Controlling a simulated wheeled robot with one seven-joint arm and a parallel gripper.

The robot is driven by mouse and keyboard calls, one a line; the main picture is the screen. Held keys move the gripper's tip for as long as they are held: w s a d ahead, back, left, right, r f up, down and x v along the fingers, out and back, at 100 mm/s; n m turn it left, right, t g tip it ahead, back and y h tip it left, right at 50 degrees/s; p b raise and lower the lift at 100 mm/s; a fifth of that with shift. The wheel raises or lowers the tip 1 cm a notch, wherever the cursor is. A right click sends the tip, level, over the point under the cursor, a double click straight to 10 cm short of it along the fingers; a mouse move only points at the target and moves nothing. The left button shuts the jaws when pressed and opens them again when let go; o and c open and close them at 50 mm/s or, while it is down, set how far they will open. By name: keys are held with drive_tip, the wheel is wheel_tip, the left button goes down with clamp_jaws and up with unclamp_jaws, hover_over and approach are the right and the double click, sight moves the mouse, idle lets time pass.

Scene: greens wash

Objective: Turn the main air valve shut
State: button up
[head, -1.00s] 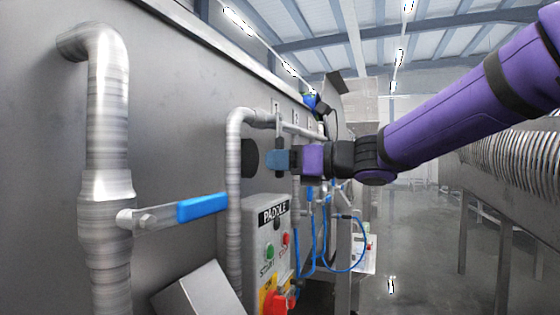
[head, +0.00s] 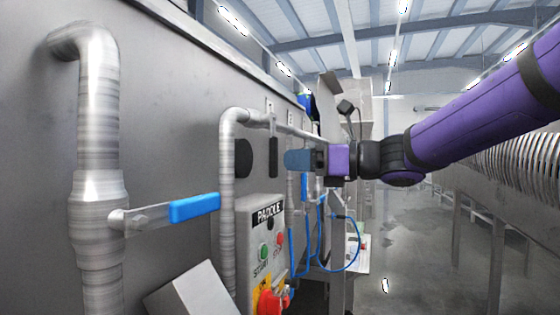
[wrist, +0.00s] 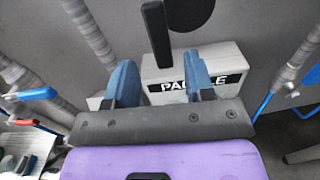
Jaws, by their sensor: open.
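A dark lever handle (head: 273,156) hangs upright below a thin pipe above the PADDLE box. In the wrist view the dark handle (wrist: 156,34) stands ahead of the space between my fingertips, apart from them. A second lever valve, with a blue handle (head: 194,208), sticks out sideways from the thick pipe at the left. No readable label shows which is the main air valve. My gripper (head: 298,160) is open, its blue fingers to the right of the dark handle. In the wrist view both fingers of my gripper (wrist: 160,82) are apart with nothing between them.
The PADDLE control box (head: 264,245) with buttons and a red knob sits below the dark handle. A black disc (head: 243,158) is on the wall behind. Blue hoses (head: 350,262) hang farther along. The floor to the right (head: 410,255) is clear.

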drive_tip(key=v, duration=0.5)
drive_tip(key=shift+d, duration=0.15)
drive_tip(key=shift+s, duration=0.1)
drive_tip(key=s+d+f+n+g+h, duration=0.2)
drive_tip(key=s+d+f+n+h, duration=0.6)
drive_tip(key=s+f+n, duration=0.45)
drive_tip(key=s+d+f+n+h, duration=0.3)
drive_tip(key=s+d+n+h, duration=0.1)
drive_tip(key=s+d+n, duration=0.1)
drive_tip(key=s+d+f+n+t+h, duration=0.1)
drive_tip(key=s+d+f+n+h, duration=0.3)
drive_tip(key=d, duration=0.4)
drive_tip(key=shift+s+d+f+n+h, duration=0.35)
drive_tip(key=shift+s+h, duration=0.15)
drive_tip(key=shift+s, duration=0.1)
drive_tip(key=shift+c, duration=0.6)
drive_tip(key=shift+a, duration=0.2)
